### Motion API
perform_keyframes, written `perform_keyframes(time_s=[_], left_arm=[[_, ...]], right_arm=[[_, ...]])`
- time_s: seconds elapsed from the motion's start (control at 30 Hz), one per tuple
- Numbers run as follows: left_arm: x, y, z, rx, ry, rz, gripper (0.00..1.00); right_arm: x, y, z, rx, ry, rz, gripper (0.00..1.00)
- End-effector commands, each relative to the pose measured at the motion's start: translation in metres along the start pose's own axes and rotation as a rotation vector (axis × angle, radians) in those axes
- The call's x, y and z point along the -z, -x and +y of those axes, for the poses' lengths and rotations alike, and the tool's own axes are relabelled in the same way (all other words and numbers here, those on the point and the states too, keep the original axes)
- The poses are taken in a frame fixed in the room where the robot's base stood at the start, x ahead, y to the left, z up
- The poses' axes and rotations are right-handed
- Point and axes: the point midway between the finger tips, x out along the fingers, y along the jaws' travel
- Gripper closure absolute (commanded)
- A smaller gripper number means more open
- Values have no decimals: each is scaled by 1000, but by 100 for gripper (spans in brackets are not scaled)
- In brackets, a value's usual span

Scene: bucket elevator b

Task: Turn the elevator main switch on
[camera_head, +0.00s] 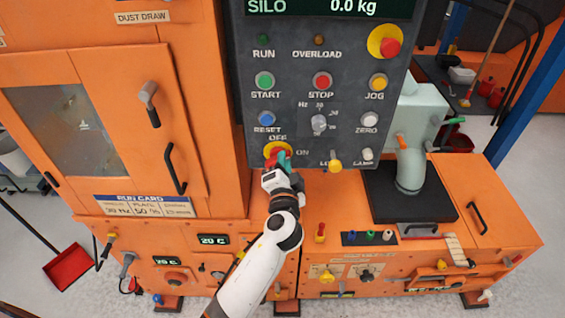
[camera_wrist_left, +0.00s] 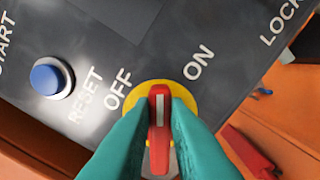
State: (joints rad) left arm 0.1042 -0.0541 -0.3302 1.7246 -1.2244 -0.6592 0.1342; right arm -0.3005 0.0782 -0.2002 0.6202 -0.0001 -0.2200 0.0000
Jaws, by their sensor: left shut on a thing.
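The main switch has a yellow round plate (camera_head: 269,149) at the lower left of the dark control panel, with OFF above it and ON to its right. In the left wrist view its red handle (camera_wrist_left: 159,130) stands between the teal fingers of my left gripper (camera_wrist_left: 159,115). The gripper is shut on the handle. The white mark on the handle points between the OFF and ON labels. In the head view my left gripper (camera_head: 279,161) covers much of the switch. My right gripper is not in view.
A blue RESET button (camera_head: 266,118) is just above the switch. A yellow LOCK knob (camera_head: 335,165) and a white LAMP button (camera_head: 367,154) are to its right. A red emergency button (camera_head: 391,46) is at the upper right. An orange cabinet (camera_head: 180,120) stands close on the left.

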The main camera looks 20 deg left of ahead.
Motion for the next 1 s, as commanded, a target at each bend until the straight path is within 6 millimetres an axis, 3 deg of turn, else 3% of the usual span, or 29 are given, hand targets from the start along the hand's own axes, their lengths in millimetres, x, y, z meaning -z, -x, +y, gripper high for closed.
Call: perform_keyframes(time_s=[0.5,1.0], left_arm=[[2,0,-8,1,-435,0,100],[4,0,-11,2,-597,0,100]], right_arm=[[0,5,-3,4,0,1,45],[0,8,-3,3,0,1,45]])
